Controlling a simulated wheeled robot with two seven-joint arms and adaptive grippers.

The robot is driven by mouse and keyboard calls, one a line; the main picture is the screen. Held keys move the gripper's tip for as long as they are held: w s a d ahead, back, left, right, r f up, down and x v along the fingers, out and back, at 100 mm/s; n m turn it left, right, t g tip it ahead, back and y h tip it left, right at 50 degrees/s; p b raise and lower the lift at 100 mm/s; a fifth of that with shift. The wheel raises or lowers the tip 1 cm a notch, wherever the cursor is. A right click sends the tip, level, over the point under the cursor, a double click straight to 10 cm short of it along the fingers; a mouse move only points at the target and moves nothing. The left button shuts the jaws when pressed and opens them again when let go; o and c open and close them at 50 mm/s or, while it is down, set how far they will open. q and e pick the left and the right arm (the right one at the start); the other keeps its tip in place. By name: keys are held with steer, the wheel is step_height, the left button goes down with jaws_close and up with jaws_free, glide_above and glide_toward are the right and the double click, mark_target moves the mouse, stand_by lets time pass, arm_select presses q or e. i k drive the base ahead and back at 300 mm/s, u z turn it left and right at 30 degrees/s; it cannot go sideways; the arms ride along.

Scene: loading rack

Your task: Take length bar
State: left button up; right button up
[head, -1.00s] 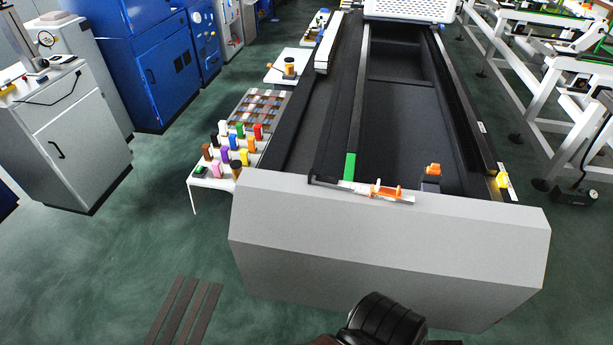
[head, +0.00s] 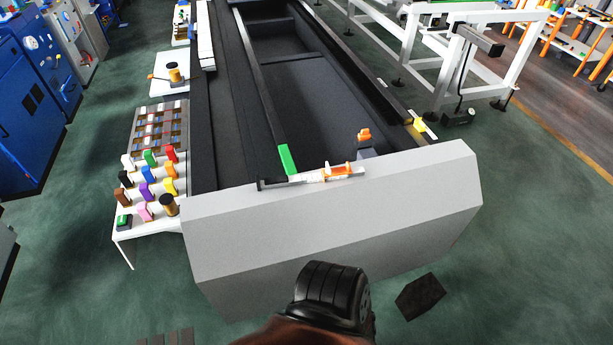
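A long dark bar with a green end (head: 287,160) runs lengthwise inside the loading rack (head: 340,215). It may be the length bar, but I cannot tell for sure. Its green end lies near the rack's grey front cover, beside an orange and white fitting (head: 330,173) on the rim. A smaller orange piece (head: 364,135) stands on a dark block to the right of it. Neither of my grippers shows. A black rounded part at the bottom middle seems to be my own arm.
White frames (head: 425,50) stand on the right. A dark flat shape (head: 420,297) shows on the green floor at front right.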

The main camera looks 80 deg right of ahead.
mark_target(278, 181)
steer(key=z, duration=0.85)
steer(key=i, duration=0.8)
steer(key=z, duration=0.9)
